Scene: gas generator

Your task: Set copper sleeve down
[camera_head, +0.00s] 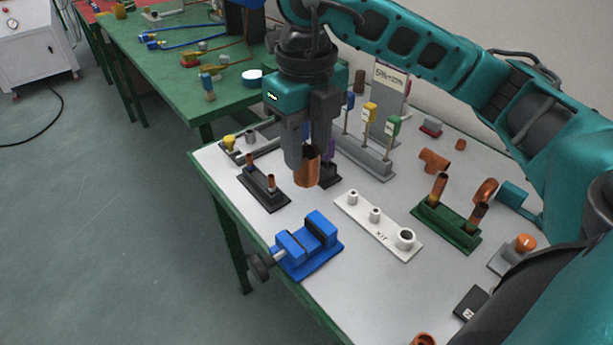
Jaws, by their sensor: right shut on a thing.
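A copper sleeve (307,172) hangs upright between the fingers of my right gripper (308,152). The gripper points down and is shut on the sleeve's upper part. The sleeve appears above the white tabletop, beyond the blue vise (308,246) and near a dark rack (263,188) with small copper-coloured pieces. A white kit plate (378,224) with two short pegs and a larger ring lies to the right of the vise. The sleeve's exact height above the table is hard to tell. My left gripper is out of view.
A green block (446,226) holds upright copper tubes on the right. A copper tee (434,160) lies behind it. A grey rack (363,158) with coloured tags stands behind the gripper. Open white tabletop (330,296) lies in front of the kit plate.

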